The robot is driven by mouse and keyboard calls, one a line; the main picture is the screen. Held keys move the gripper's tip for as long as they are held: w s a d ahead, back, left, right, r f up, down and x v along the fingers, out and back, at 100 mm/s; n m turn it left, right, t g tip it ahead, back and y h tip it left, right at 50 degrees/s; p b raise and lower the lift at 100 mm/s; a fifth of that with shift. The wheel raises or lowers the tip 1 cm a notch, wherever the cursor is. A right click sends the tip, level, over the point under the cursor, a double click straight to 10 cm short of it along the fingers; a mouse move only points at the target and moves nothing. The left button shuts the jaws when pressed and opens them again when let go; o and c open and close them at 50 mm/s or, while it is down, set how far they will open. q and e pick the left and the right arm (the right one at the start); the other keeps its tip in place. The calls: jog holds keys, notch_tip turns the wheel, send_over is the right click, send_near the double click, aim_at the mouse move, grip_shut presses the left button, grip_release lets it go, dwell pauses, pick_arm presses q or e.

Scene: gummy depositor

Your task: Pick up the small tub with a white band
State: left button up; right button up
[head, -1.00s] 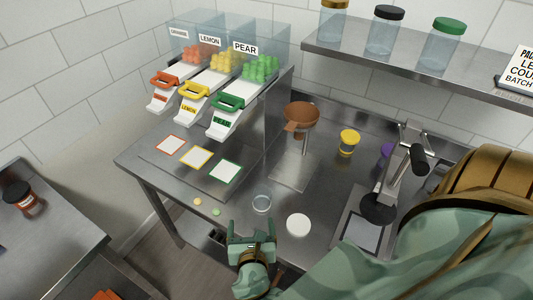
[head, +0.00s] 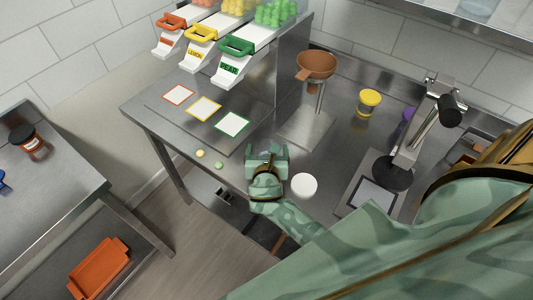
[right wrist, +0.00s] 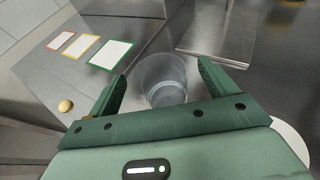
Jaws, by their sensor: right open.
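A small clear tub (right wrist: 163,82) stands on the steel table between the fingers of my right gripper (right wrist: 160,88) in the right wrist view. I cannot make out a white band on it. The gripper is open, with a finger on either side of the tub; I cannot tell whether either touches it. In the head view my right gripper (head: 267,153) is over the tub's place and mostly hides it. A brown jar (head: 28,140) with a black lid and a pale label stands on the left counter. My left gripper is not in view.
A white disc (head: 304,185) lies right of the gripper. Two small gummies (head: 210,160) lie near the front edge. A brown funnel on a stand (head: 316,66), a yellow-lidded jar (head: 368,103) and a lever press (head: 405,155) stand behind and right. Colored-edged cards (head: 204,108) lie left.

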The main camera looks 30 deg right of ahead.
aim_at(267, 143)
jog(key=x, duration=0.1)
jog(key=b+x, duration=0.1)
jog(key=x, duration=0.1)
jog(key=shift+f, duration=0.35)
jog(key=shift+w+d+b, duration=0.15)
jog(key=shift+w+b, duration=0.1)
jog(key=shift+b, duration=0.1)
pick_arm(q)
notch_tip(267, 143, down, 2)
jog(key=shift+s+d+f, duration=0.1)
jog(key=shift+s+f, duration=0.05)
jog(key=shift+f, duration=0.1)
pick_arm(e)
jog(key=shift+r, duration=0.15)
jog(key=shift+c, duration=1.2)
jog(key=c, duration=0.8)
